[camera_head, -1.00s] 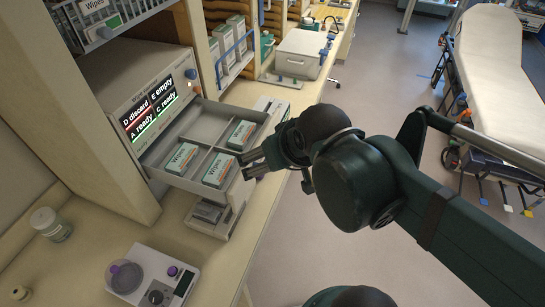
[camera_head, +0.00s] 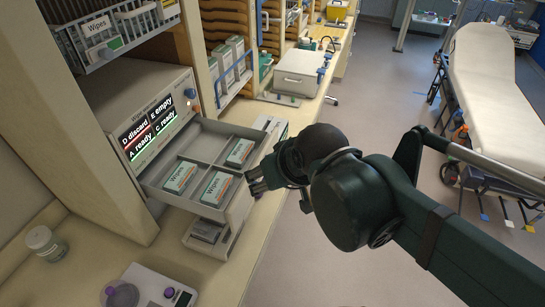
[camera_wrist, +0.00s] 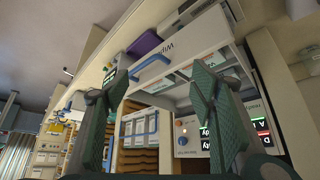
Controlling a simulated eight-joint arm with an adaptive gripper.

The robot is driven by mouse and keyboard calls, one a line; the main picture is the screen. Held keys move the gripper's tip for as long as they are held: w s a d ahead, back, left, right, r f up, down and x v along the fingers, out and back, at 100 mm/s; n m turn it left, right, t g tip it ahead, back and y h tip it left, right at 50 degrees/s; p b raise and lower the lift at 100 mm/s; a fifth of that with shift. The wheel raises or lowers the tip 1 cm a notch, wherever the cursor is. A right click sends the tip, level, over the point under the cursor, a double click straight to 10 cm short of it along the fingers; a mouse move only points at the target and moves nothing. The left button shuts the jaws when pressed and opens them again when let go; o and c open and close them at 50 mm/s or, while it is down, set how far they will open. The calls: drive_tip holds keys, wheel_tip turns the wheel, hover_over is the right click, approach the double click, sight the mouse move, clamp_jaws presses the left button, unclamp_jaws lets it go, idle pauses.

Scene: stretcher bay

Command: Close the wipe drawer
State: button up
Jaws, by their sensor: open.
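The wipe drawer (camera_head: 200,145) is pulled out of the grey wipe dispenser cabinet. It has dividers and three green-and-white wipe packs (camera_head: 180,177) in its compartments. My gripper (camera_head: 254,180) is just outside the drawer's front, overlapping its front edge in the head view. In the wrist view, the pale drawer front (camera_wrist: 185,42) with its blue handle (camera_wrist: 150,62) shows beyond and between the two spread green fingers (camera_wrist: 158,78). My gripper is open and empty. I cannot tell whether a fingertip touches the front.
The dispenser's label screen (camera_head: 150,125) is behind the drawer. A lower tray unit (camera_head: 208,232) stands under it. A jar (camera_head: 46,243) and a small device (camera_head: 150,288) are on the counter at left. A stretcher (camera_head: 490,90) stands at right, with open floor between.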

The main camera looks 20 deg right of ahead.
drive_tip(key=shift+w+f, duration=0.35)
drive_tip(key=shift+f, duration=0.05)
drive_tip(key=c, duration=0.7)
drive_tip(key=shift+w+d+f+m+g+y+b, duration=0.15)
drive_tip(key=shift+w+f+m+g+y+b, duration=0.25)
drive_tip(key=shift+w+f+m+b, duration=0.5)
clamp_jaws()
drive_tip(key=w+f, duration=0.1)
drive_tip(key=w+f+m+y+b, duration=0.1)
drive_tip(key=w, duration=0.1)
drive_tip(key=w+d+f+m+y+b, duration=0.1)
drive_tip(key=w, duration=0.1)
drive_tip(key=shift+f, duration=0.25)
drive_tip(key=w+d+f+m+y+b, duration=0.3)
drive_tip(key=w+d+f+y+b, duration=0.15)
drive_tip(key=w, duration=0.25)
drive_tip(key=w+d+f+m+t+y+b, duration=0.1)
drive_tip(key=w+d+f+t+y+b, duration=0.15)
drive_tip(key=d, duration=0.55)
drive_tip(key=w+d+f+m+t+y+b, duration=0.1)
drive_tip(key=w+d+f+t+b, duration=0.15)
drive_tip(key=d, duration=0.65)
drive_tip(key=s+d+t+y+b, duration=0.1)
drive_tip(key=s+d, duration=0.3)
drive_tip(key=d, duration=0.1)
drive_tip(key=shift+t+y, duration=0.3)
drive_tip(key=shift+y, duration=0.1)
